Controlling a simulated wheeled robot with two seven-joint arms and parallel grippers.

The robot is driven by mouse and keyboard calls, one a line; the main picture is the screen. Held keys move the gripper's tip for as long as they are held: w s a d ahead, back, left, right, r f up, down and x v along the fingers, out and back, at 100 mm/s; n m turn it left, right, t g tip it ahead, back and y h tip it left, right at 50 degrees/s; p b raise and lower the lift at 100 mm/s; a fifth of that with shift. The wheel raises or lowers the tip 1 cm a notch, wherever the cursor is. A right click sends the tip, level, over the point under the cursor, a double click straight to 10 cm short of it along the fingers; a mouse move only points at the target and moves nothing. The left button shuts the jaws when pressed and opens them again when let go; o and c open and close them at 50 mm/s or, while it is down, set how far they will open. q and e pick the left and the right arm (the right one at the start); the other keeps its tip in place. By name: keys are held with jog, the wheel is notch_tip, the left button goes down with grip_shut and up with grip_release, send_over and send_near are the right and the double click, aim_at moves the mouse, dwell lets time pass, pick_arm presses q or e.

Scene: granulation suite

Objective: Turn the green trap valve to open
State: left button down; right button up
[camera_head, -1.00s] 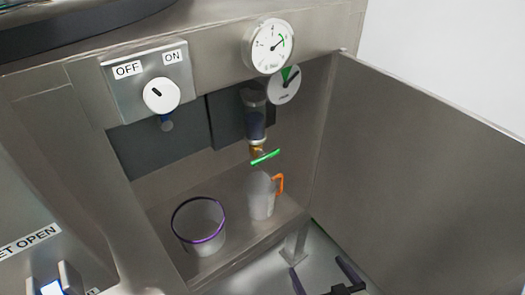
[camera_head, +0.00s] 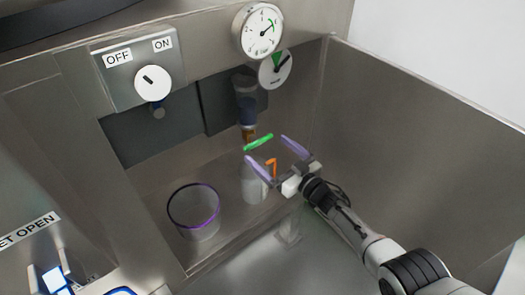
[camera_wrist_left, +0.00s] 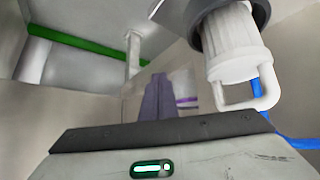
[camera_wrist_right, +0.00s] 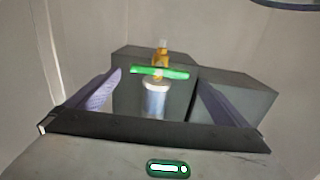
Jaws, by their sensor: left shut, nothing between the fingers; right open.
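The green trap valve handle (camera_head: 259,142) sits under the brass fitting of the filter bowl (camera_head: 247,105). It lies nearly level, crossing below the brass outlet. My right gripper (camera_head: 274,155) is open, its purple fingers on either side of the handle's near side. In the right wrist view the green handle (camera_wrist_right: 160,72) lies ahead, between and beyond the fingertips; I see no contact. My left gripper (camera_wrist_left: 157,97) is shut and empty in the left wrist view, its purple fingers together.
A clear jug (camera_head: 254,186) with an orange handle stands under the valve, partly behind my right gripper. A purple-rimmed beaker (camera_head: 194,212) stands to its left. The OFF/ON knob (camera_head: 152,83) and gauge (camera_head: 258,30) are above. A steel panel (camera_head: 420,130) bounds the right side.

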aim_at(260, 143)
jog(key=x, duration=0.1)
jog(key=b+x, duration=0.1)
jog(key=shift+w+a+f+b, duration=0.2)
jog(key=shift+w+f+b, duration=0.05)
jog(key=shift+w+b, duration=0.15)
jog(key=shift+w+a+r+b, duration=0.25)
jog(key=shift+w+a+b, duration=0.2)
jog(key=shift+w+b, duration=0.1)
jog(key=c, duration=0.9)
